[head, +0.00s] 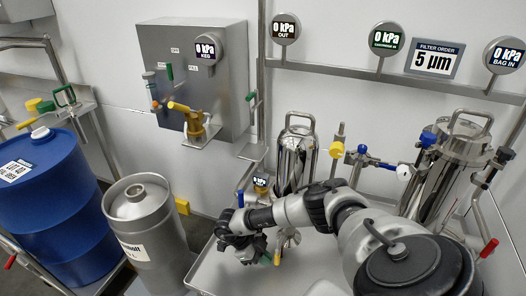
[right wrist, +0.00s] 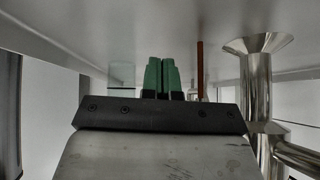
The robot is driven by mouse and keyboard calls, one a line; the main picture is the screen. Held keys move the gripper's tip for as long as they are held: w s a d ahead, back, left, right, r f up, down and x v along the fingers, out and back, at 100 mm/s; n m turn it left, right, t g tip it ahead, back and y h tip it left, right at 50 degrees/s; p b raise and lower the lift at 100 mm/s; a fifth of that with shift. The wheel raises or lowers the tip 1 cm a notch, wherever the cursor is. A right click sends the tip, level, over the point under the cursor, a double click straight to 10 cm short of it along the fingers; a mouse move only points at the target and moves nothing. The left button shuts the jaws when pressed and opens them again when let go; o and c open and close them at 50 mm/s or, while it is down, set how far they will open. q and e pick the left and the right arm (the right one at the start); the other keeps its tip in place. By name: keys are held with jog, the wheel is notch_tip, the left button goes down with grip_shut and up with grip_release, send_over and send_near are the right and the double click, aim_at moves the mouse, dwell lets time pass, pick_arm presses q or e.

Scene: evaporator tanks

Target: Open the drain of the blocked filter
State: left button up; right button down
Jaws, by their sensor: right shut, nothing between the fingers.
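Two polished steel filter housings stand by the wall in the head view: one (head: 294,160) at the middle behind my right arm, its lower part partly hidden, and one (head: 440,175) at the right. I cannot tell from the pictures which one is blocked. My right gripper (head: 256,256) is low, over the steel tray in front of the middle housing. In the right wrist view its green fingers (right wrist: 162,76) are together and empty. A steel funnel-topped pipe (right wrist: 257,85) stands right of the fingers, apart from them. A thin red-brown rod (right wrist: 200,68) hangs just right of the fingers. My left gripper is out of view.
A steel tray (head: 215,276) lies under my right arm. A steel keg (head: 150,225) and a blue drum (head: 48,205) stand at the left. Red-handled valves (head: 488,248) stick out at the right. Gauges and a "5 µm" filter order sign (head: 434,60) are on the wall.

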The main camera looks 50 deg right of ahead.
jog(key=shift+s+d, duration=0.1)
jog(key=shift+s, duration=0.05)
dwell(0.3)
jog(key=v, duration=1.1)
jog(key=shift+f, duration=0.15)
